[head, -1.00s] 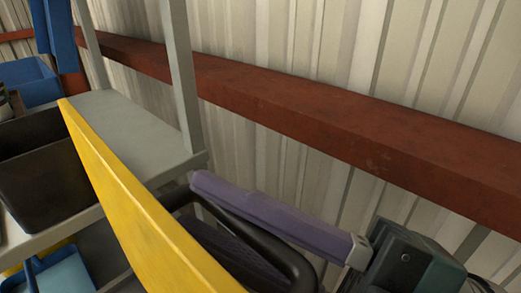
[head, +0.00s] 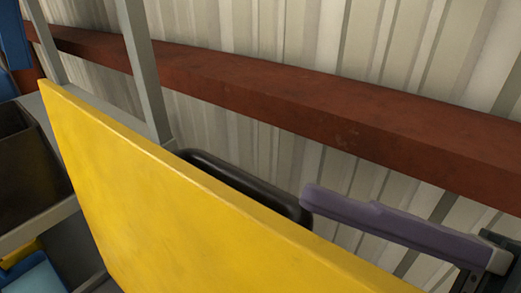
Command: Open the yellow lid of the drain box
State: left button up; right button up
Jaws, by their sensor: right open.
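The yellow lid (head: 180,205) is raised as a large, steeply tilted panel across the lower middle of the head view. Its broad face is toward me, and its upper edge runs from upper left to lower right. The drain box under it is out of view or hidden. My right gripper (head: 345,207) is behind the lid's upper edge at the right. One purple finger shows, pointing left; the other is hidden by the lid. The gripper is open, and I cannot tell whether it touches the lid. My left gripper is not in view.
A dark rounded bar (head: 240,182) sits just behind the lid, close to the purple finger. A grey shelf post (head: 145,70) stands behind the lid's left part. A dark bin (head: 22,160) is at the left. A red-brown beam (head: 290,105) crosses the corrugated wall.

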jog(key=shift+s+d+f, duration=0.15)
jog(key=shift+s+d, duration=0.05)
jog(key=shift+d, duration=0.25)
jog(key=b+v, duration=0.3)
jog(key=v, duration=0.8)
jog(key=shift+s+f, duration=0.2)
jog(key=shift+s, duration=0.05)
dwell(0.4)
jog(key=shift+d, duration=0.1)
dwell(0.5)
